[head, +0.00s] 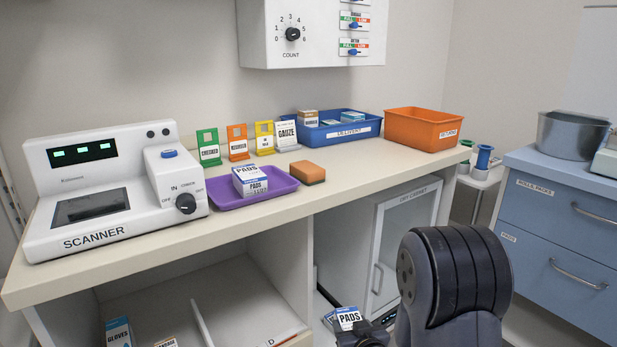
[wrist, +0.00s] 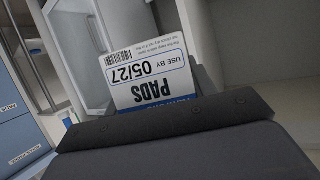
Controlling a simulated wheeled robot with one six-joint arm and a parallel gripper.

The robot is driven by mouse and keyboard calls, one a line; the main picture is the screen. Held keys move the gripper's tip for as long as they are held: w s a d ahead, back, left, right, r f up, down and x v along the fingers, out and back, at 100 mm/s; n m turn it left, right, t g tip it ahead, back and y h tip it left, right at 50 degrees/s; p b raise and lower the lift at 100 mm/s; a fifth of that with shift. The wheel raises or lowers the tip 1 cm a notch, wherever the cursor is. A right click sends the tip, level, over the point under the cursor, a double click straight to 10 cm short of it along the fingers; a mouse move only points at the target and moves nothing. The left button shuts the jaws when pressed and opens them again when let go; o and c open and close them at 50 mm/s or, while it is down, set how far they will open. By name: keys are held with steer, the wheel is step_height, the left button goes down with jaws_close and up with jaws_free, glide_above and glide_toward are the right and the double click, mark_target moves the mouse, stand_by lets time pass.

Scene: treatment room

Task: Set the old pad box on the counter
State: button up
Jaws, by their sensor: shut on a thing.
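A white and blue pad box (head: 347,317) is in my gripper (head: 356,330), low in front of the counter and below its top. My gripper is shut on this box. In the wrist view the box (wrist: 150,72) shows upside-down print reading PADS and USE BY 05/27, and its lower part is hidden by my gripper. The counter (head: 345,171) is a long cream top above open shelves. Other PADS packaging (head: 250,181) sits in the purple tray (head: 217,200) on the counter; I cannot tell if it is one box or two stacked.
On the counter stand a scanner (head: 115,185), several coloured sign holders, an orange-brown block (head: 307,172), a blue delivery tray (head: 340,130) and an orange returns bin (head: 422,127). Bare counter lies right of the block. A glass-door cabinet (head: 400,240) is below; blue drawers (head: 565,220) stand right.

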steer(key=s+d+r+m+h, duration=0.2)
steer(key=s+d+h, duration=0.1)
steer(key=s+d, duration=0.2)
step_height(320, 180, up, 19)
steer(key=s+p, duration=0.2)
steer(key=p, duration=2.7)
steer(key=shift+p, duration=0.35)
